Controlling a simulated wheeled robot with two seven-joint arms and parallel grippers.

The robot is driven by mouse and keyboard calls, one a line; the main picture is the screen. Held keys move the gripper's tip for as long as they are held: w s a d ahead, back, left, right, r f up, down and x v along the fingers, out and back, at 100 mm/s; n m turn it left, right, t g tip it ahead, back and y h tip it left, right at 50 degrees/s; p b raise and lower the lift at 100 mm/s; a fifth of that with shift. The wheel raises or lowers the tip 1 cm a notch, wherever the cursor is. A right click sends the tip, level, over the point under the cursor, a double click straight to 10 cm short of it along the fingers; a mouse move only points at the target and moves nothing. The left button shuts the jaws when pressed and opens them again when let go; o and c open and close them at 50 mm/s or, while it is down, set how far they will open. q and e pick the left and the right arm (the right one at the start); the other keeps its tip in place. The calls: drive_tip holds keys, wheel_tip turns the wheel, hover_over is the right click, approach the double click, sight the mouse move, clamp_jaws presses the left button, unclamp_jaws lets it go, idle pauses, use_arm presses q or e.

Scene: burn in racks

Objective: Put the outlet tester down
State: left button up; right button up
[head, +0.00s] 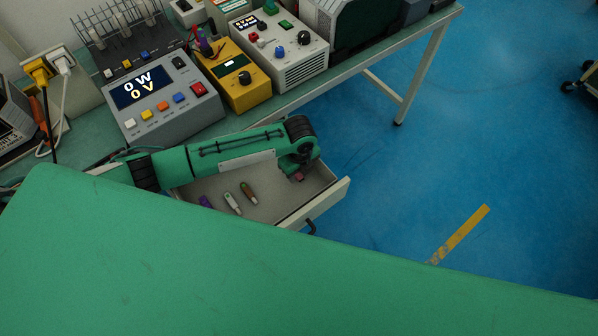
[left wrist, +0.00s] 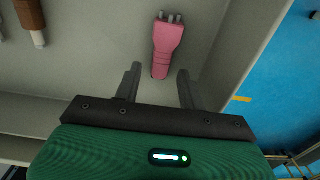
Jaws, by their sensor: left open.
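The outlet tester looks to be the pink device with metal prongs (left wrist: 167,45) in the left wrist view. It lies on the floor of the open drawer (head: 262,206), close to a side wall. In the head view only a small pink part (head: 300,176) shows beside my arm. My left gripper (left wrist: 158,72) is open, its two fingers apart on either side of the tester's lower end. I cannot tell whether they touch it. My right gripper is not in view.
The drawer also holds a purple item (head: 205,201), a pale-handled item (head: 232,203) and a brown-handled item (head: 248,192). The bench above carries a grey meter unit (head: 160,110), a yellow box (head: 236,75) and a white instrument (head: 280,50). Blue floor lies open to the right.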

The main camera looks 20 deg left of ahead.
sight(299, 176)
use_arm(q)
wheel_tip(299, 176, up, 11)
idle(0.3)
drive_tip(key=shift+r, duration=0.15)
idle(0.3)
